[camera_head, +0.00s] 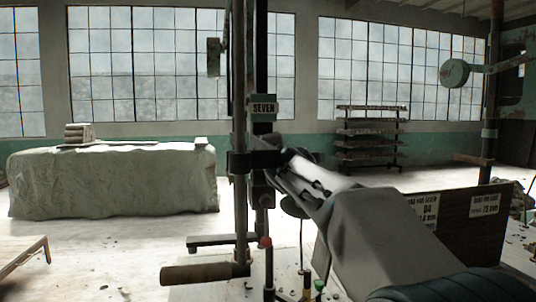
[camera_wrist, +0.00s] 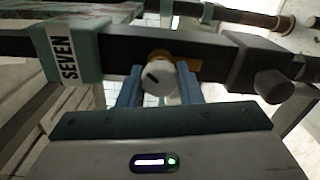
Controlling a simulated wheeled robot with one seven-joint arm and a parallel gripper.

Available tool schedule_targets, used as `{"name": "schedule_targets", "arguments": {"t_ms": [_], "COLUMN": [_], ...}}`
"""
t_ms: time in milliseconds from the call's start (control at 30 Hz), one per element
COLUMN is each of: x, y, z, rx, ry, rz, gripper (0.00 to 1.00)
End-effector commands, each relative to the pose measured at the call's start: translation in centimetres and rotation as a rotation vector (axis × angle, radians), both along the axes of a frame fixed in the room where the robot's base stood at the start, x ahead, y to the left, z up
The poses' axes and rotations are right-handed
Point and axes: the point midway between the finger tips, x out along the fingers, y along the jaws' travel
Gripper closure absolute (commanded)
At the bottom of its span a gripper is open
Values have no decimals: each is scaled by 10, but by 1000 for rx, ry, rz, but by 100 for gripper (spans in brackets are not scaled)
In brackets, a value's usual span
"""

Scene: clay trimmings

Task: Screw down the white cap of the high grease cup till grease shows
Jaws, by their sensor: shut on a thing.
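The white cap (camera_wrist: 158,82) of the grease cup sits in the middle of the wrist view, with a dark slanted mark on its face. An amber rim (camera_wrist: 156,56) shows behind its top, and an amber part (camera_wrist: 188,66) sticks out to the right. I cannot tell whether any of this is grease. My gripper (camera_wrist: 159,72) is shut on the white cap, one blue finger on each side. In the head view my arm reaches to the dark post, with my gripper (camera_head: 277,166) just below the "SEVEN" sign (camera_head: 264,108). The cap cannot be made out there.
The dark bar (camera_wrist: 225,60) runs behind the cap, with a knob (camera_wrist: 272,86) at right. A labelled board (camera_head: 455,222) is at right, a covered block (camera_head: 110,180) at left.

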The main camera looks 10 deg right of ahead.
Motion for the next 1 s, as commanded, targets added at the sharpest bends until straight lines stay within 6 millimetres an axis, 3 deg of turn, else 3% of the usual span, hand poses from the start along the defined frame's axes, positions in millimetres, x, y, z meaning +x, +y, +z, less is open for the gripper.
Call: {"name": "schedule_targets", "arguments": {"t_ms": [600, 1000], "x": [0, 0], "y": [1, 1], "z": [-1, 0], "rx": [582, 871], "ry": [3, 2], "rz": [1, 0], "gripper": [91, 91]}}
